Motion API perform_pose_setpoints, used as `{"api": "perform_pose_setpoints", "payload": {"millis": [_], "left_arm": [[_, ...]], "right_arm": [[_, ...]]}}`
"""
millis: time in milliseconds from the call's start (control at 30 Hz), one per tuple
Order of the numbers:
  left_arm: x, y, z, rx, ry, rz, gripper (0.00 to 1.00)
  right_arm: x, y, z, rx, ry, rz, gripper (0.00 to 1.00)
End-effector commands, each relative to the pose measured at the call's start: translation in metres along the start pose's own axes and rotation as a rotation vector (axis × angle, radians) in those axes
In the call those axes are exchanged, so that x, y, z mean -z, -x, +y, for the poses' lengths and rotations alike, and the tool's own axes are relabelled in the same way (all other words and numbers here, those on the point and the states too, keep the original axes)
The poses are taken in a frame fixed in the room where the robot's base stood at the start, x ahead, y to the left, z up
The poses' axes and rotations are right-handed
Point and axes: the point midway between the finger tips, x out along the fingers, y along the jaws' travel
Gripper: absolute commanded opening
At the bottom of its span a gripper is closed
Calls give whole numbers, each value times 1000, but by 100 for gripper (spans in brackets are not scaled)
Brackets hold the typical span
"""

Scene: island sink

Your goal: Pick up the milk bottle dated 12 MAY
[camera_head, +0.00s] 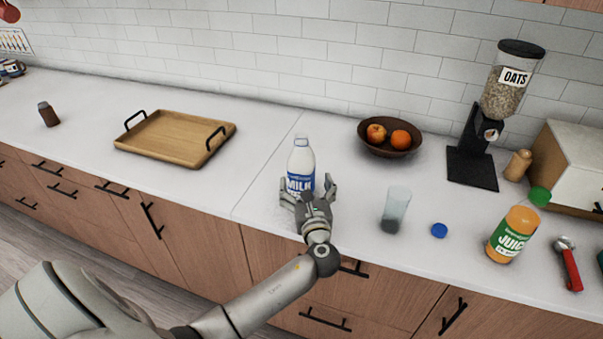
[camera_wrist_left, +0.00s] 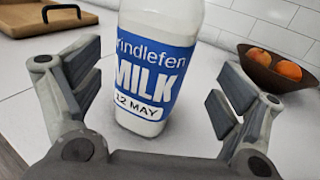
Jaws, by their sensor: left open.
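A white milk bottle (camera_head: 301,160) with a blue label stands upright on the white counter. In the left wrist view the milk bottle (camera_wrist_left: 155,70) shows "MILK" and a white tag reading "12 MAY". My left gripper (camera_head: 308,192) is in front of the bottle on the near side. Its fingers (camera_wrist_left: 155,90) are open, one on each side of the bottle, with clear gaps on both sides. The lower part of the bottle is hidden by the gripper in the head view. My right gripper is not in view.
A glass (camera_head: 396,209) and a blue cap (camera_head: 439,230) stand to the right, then a juice bottle (camera_head: 513,234). A fruit bowl (camera_head: 391,146) is behind right, a wooden tray (camera_head: 160,146) behind left. An oats dispenser (camera_head: 475,165) stands near the wall.

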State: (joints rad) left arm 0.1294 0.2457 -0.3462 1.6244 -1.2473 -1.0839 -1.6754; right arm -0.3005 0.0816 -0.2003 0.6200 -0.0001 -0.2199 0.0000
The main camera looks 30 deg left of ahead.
Motion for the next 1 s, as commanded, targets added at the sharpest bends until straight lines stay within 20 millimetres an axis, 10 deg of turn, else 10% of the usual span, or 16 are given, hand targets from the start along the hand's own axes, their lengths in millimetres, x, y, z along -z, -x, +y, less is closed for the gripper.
{"api": "perform_pose_setpoints", "payload": {"millis": [600,1000], "left_arm": [[-4,-46,5,-1,1,1,91],[-4,-46,5,-1,1,1,41]], "right_arm": [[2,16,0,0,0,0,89],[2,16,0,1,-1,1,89]]}}
